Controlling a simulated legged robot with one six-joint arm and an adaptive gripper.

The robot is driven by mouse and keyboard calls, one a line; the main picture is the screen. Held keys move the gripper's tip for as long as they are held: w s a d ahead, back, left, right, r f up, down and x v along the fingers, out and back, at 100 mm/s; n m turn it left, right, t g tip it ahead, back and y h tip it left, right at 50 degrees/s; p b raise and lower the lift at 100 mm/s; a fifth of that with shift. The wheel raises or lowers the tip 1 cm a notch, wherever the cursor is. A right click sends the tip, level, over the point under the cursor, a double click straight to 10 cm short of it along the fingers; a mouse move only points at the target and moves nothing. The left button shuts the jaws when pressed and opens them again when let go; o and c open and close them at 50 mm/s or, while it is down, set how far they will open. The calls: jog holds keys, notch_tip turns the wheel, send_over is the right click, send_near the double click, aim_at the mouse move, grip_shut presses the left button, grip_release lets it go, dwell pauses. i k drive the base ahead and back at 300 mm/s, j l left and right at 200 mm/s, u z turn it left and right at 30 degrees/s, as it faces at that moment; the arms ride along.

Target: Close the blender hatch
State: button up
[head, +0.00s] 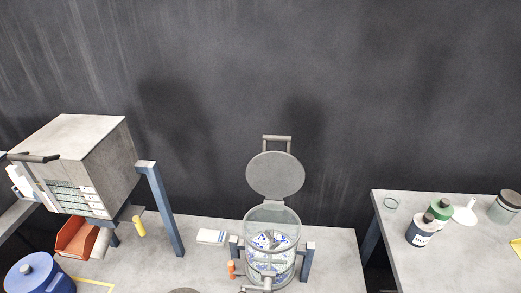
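The blender's round grey hatch (275,175) stands open in the middle of the head view, tilted up behind the blender with its bar handle (277,138) at the top. Below it is the clear cylindrical blender body (258,226), held between blue-grey posts. Its top is uncovered, and blue and white pieces show inside. My gripper is not in the picture.
A box-shaped machine (95,140) on blue-grey legs stands at the left, with an orange tray (76,238) and a blue pot (38,275) below. A side table (430,270) at the right holds bottles (421,231), jars and a funnel (465,212). A dark wall rises behind.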

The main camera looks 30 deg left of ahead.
aim_at(275, 175)
jog(key=k+j+u, duration=0.2)
jog(key=u, duration=0.3)
jog(key=k+j+u, duration=0.1)
jog(key=j+u, duration=0.4)
jog(key=i+j+z, duration=0.1)
jog(key=i, duration=0.3)
